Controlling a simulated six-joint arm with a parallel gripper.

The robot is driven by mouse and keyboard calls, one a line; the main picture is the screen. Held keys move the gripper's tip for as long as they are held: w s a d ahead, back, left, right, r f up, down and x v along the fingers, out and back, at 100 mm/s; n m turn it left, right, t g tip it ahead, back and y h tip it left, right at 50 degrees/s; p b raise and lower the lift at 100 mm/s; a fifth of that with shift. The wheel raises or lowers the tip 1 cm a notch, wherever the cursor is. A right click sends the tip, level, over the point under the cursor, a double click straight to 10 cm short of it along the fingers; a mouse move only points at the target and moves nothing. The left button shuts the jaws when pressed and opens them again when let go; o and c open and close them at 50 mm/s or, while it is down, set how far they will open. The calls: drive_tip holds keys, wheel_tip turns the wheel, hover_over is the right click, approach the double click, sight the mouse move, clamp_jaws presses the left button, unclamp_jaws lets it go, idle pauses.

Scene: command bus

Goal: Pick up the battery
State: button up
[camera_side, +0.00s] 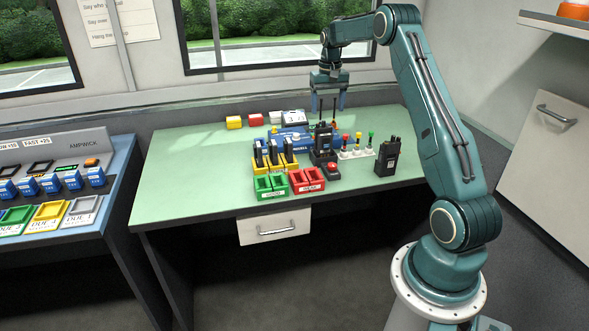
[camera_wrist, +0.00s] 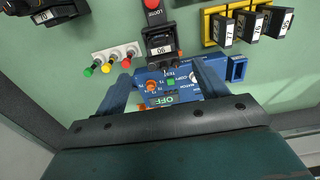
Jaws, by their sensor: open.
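Black batteries with white number labels stand in a yellow rack (camera_side: 290,168) on the green table. In the wrist view three such batteries (camera_wrist: 252,24) show at the top right. Another black unit with a white number label (camera_wrist: 160,42) sits in a dark holder beside a red button (camera_wrist: 152,4); I cannot tell whether it is a battery. My gripper (camera_side: 327,104) is open and empty, pointing down above the back of the table. In the wrist view my gripper (camera_wrist: 163,84) has its fingers spread over a blue tester (camera_wrist: 180,82) with an OFF display, apart from the rack.
A green bin (camera_side: 271,184) and a red bin (camera_side: 308,181) stand at the front. A black radio (camera_side: 388,156) stands upright at the right, near coloured knobs on a white strip (camera_side: 357,154). Yellow and red blocks (camera_side: 234,122) sit at the back. The table's left part is clear.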

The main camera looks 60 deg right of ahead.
sight(326, 135)
drive_tip(key=shift+f, duration=3.6)
drive_tip(key=shift+f, duration=0.1)
drive_tip(key=shift+a+f, duration=0.1)
drive_tip(key=shift+f, duration=2.4)
drive_tip(key=c, duration=1.1)
drive_tip(key=shift+r, duration=0.1)
wheel_tip(326, 135, up, 20)
drive_tip(key=shift+f, duration=0.1)
